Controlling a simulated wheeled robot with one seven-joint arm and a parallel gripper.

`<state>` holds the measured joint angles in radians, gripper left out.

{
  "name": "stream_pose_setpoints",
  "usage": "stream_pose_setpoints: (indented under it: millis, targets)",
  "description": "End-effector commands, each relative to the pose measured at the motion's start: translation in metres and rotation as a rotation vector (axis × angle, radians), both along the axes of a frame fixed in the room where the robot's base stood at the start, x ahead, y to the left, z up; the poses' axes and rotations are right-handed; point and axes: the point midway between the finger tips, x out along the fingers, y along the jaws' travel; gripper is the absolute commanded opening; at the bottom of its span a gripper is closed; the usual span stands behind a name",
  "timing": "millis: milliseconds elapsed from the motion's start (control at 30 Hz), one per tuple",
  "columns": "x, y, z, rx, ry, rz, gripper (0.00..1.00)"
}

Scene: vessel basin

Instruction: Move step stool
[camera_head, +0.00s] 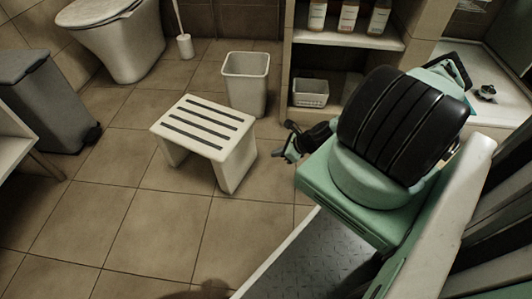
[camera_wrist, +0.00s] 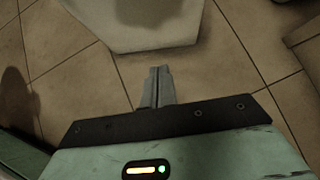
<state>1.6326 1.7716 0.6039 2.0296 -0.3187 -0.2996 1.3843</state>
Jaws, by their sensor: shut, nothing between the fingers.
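The white step stool (camera_head: 237,167) stands upright on the tiled floor in the head view, with dark grip strips across its top. My gripper (camera_head: 284,157) is just right of the stool in that picture, apart from it. In the wrist view my gripper (camera_wrist: 160,72) is shut and empty, its fingers together over bare tiles. A pale white shape (camera_wrist: 150,28) at the top of the wrist view looks like part of the stool, mostly cut off by the frame. I cannot tell the exact gap between fingertips and stool.
A white waste bin (camera_head: 246,92) stands close behind the stool. A shelf unit (camera_head: 350,40) with bottles and a small basket (camera_head: 310,93) is at the back right. A toilet (camera_head: 125,45), a brush holder (camera_head: 185,46) and a grey pedal bin (camera_head: 45,100) are left. Floor in front is clear.

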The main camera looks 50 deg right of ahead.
Motion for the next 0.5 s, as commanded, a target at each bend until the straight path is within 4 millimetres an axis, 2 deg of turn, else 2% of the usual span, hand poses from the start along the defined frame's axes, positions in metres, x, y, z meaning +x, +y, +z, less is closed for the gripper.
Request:
stream_pose_setpoints:
  millis: [500]
  targets:
    - [0.063, 0.029, -0.075, -0.003, 0.001, 0.009, 0.00]
